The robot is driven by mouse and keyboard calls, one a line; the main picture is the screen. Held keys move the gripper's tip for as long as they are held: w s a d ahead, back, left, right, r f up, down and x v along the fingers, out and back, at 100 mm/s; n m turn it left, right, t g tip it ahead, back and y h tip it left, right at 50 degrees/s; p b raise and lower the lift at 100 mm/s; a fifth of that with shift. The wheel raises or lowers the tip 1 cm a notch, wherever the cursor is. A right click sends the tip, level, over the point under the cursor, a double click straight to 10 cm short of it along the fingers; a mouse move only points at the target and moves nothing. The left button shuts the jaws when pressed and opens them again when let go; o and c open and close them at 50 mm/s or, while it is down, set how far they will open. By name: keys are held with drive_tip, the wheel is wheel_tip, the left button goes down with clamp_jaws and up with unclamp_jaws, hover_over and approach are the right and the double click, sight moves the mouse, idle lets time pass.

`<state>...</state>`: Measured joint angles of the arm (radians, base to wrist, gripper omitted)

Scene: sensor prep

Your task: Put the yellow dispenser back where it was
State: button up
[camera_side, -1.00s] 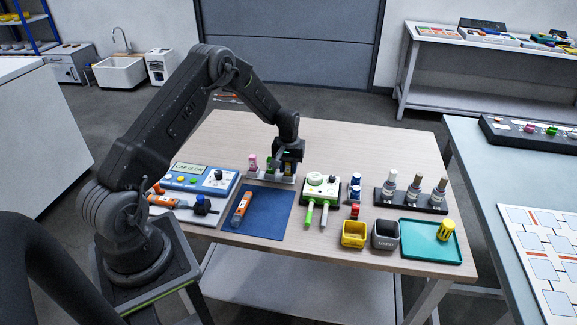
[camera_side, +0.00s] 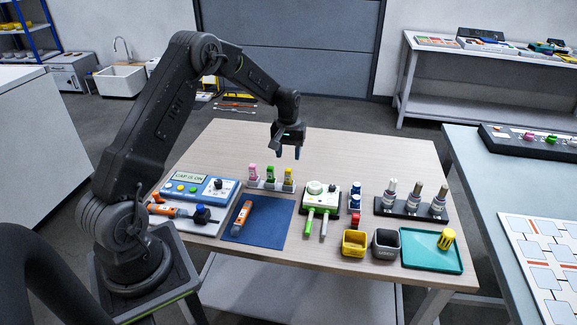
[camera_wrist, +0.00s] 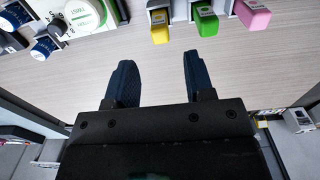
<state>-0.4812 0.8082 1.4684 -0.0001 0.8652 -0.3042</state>
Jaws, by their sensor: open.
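The yellow dispenser (camera_side: 289,175) stands upright at the right end of a small light rack (camera_side: 270,186), beside a green dispenser (camera_side: 270,174) and a pink one (camera_side: 252,171). In the wrist view the yellow dispenser (camera_wrist: 160,28) shows at the top, with the green one (camera_wrist: 206,20) and the pink one (camera_wrist: 252,14) to its right. My gripper (camera_side: 288,155) is open and empty above the table, just above and apart from the rack. Its two dark blue fingers (camera_wrist: 157,65) are spread with only bare tabletop between them.
A white device with a round dial (camera_side: 319,191) stands right of the rack, near blue-capped bottles (camera_side: 354,203). A blue mat (camera_side: 262,222) with an orange tool lies in front. A dark rack of bottles (camera_side: 408,208) is farther right. The table's back half is clear.

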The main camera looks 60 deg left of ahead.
sight(289, 170)
drive_tip(key=s+d+r+m+t, duration=0.1)
drive_tip(key=s+d+r+m, duration=0.1)
drive_tip(key=s+d+r, duration=0.55)
drive_tip(key=s+d+r+m+t, duration=0.25)
drive_tip(key=d+r, duration=0.55)
drive_tip(key=r, duration=0.6)
drive_tip(key=s+d+m+t, duration=0.1)
drive_tip(key=s+d, duration=0.3)
drive_tip(key=s, duration=0.4)
drive_tip(key=s+d+r+m+t, duration=0.1)
drive_tip(key=s+d+m, duration=0.2)
drive_tip(key=s, duration=0.6)
drive_tip(key=shift+s+d+r, duration=0.2)
drive_tip(key=shift+d, duration=0.7)
drive_tip(key=shift+m, duration=0.25)
